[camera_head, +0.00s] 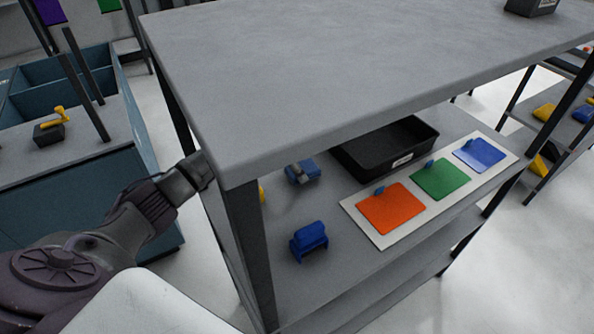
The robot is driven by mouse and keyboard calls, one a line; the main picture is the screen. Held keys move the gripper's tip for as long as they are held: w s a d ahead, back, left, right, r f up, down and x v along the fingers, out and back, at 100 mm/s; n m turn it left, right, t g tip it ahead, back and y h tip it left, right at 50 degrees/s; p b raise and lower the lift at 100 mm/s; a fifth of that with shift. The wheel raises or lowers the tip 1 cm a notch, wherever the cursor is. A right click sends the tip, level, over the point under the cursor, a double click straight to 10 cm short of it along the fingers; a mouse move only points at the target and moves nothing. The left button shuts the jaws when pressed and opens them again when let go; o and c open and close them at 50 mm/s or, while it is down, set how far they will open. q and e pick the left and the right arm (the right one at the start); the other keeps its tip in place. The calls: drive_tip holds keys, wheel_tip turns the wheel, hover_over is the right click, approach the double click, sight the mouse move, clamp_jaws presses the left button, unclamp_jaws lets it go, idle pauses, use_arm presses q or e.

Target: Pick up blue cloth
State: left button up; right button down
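A flat blue square (480,154), which looks like the blue cloth, lies at the far right end of a white board (376,229) on the shelf under the tabletop. A small blue piece sits at its left edge. My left arm comes in from the left, and its wrist end (186,180) is at the near left corner of the table, well away from the blue square. The fingers of my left gripper are hidden at the table's edge and leg. My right gripper is not in view.
The grey tabletop (330,60) overhangs the shelf, with dark legs at its corners. An orange square (391,208) and a green square (440,179) share the board. A black tray (385,146) and blue tools (309,241) are also on the shelf.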

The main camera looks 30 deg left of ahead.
sight(305, 169)
use_arm(q)
drive_tip(key=r, duration=0.2)
drive_tip(key=d+r+b, duration=0.1)
drive_tip(key=shift+w+r, duration=0.1)
drive_tip(key=shift+r, duration=0.3)
drive_tip(key=w+d+r+b, duration=0.1)
drive_tip(key=d+r+b, duration=0.1)
drive_tip(key=d+r, duration=0.4)
drive_tip(key=d, duration=0.4)
drive_tip(key=shift+w+d+r, duration=0.25)
drive_tip(key=shift+w+d, duration=0.05)
drive_tip(key=shift+w, duration=0.1)
drive_tip(key=o, duration=0.4)
drive_tip(key=c, duration=0.4)
